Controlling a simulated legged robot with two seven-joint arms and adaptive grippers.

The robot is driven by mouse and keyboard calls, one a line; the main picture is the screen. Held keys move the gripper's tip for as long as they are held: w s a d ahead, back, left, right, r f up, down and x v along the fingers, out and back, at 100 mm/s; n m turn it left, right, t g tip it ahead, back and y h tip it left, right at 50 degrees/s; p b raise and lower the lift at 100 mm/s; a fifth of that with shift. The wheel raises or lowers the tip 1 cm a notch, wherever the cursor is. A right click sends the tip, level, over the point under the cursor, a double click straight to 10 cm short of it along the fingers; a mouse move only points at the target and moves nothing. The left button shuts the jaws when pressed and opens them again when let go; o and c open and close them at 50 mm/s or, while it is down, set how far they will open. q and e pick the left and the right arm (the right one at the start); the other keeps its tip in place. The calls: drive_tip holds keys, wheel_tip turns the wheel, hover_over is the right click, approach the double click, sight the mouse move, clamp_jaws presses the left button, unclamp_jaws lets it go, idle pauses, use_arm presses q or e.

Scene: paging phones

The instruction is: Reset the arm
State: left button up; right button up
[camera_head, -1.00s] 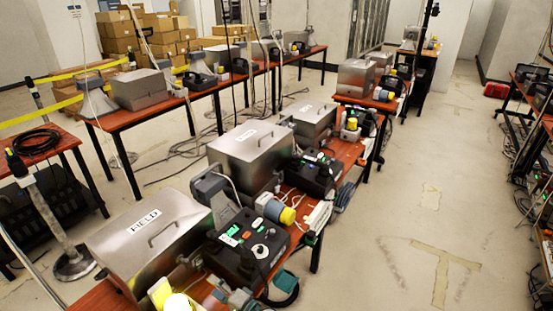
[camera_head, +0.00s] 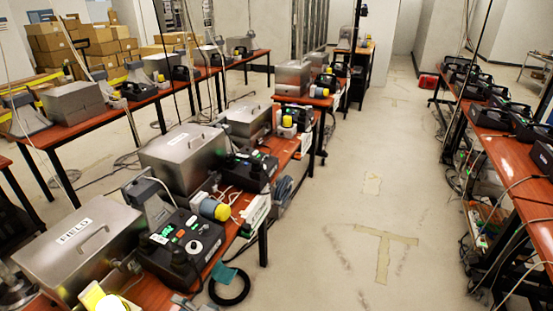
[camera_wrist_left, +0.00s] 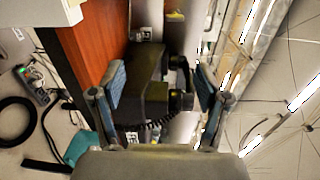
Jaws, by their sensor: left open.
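My left gripper (camera_wrist_left: 158,88) shows in the left wrist view. Its two blue-padded fingers are wide apart and nothing is gripped. A dark phone with a coiled cord (camera_wrist_left: 152,100) appears in the gap between them, beyond the fingertips; I cannot tell how far off. The red-brown table edge (camera_wrist_left: 85,45) is to its left. The wrist picture is rolled sideways, with ceiling lights on the right. A black phone unit (camera_head: 180,245) with lit buttons sits beside a metal box labelled FIELD (camera_head: 80,250) on the near left table.
The table row continues with more metal boxes (camera_head: 185,158) and another black unit (camera_head: 248,170). A table at the right (camera_head: 500,150) holds several black phones (camera_head: 490,115). Between the tables the floor is open, marked with a tape T (camera_head: 383,250). Cardboard boxes (camera_head: 60,50) stand at the back left.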

use_arm(q)
drive_tip(key=s+d+f+m+g+h+p, duration=0.15)
drive_tip(key=s+f+h, duration=0.45)
drive_tip(key=f, duration=0.7)
drive_tip(key=s+d+f+m+g+h+p, duration=0.1)
drive_tip(key=s+d+f+h+p, duration=0.15)
drive_tip(key=s+f, duration=0.8)
drive_tip(key=s+d+f+n+h, duration=0.1)
drive_tip(key=s+f+h, duration=0.1)
drive_tip(key=s, duration=0.4)
drive_tip(key=s+d+f+n+g+h+p, duration=0.1)
drive_tip(key=s+d+f+n+h, duration=0.1)
drive_tip(key=s+f, duration=0.3)
drive_tip(key=s+d+f+n+g+h+p, duration=0.1)
drive_tip(key=s+d+f+n+h, duration=0.1)
drive_tip(key=s, duration=0.7)
wheel_tip(320, 180, down, 2)
drive_tip(key=shift+s+d+f+h, duration=0.1)
drive_tip(key=shift+s+d+h, duration=0.15)
drive_tip(key=shift+h, duration=0.5)
use_arm(e)
drive_tip(key=s+f, duration=0.2)
drive_tip(key=f, duration=0.6)
drive_tip(key=s+d+f, duration=0.1)
drive_tip(key=f, duration=0.8)
drive_tip(key=shift+s+d+f+g, duration=0.15)
drive_tip(key=shift+s+f+g, duration=0.15)
drive_tip(key=shift+s, duration=0.05)
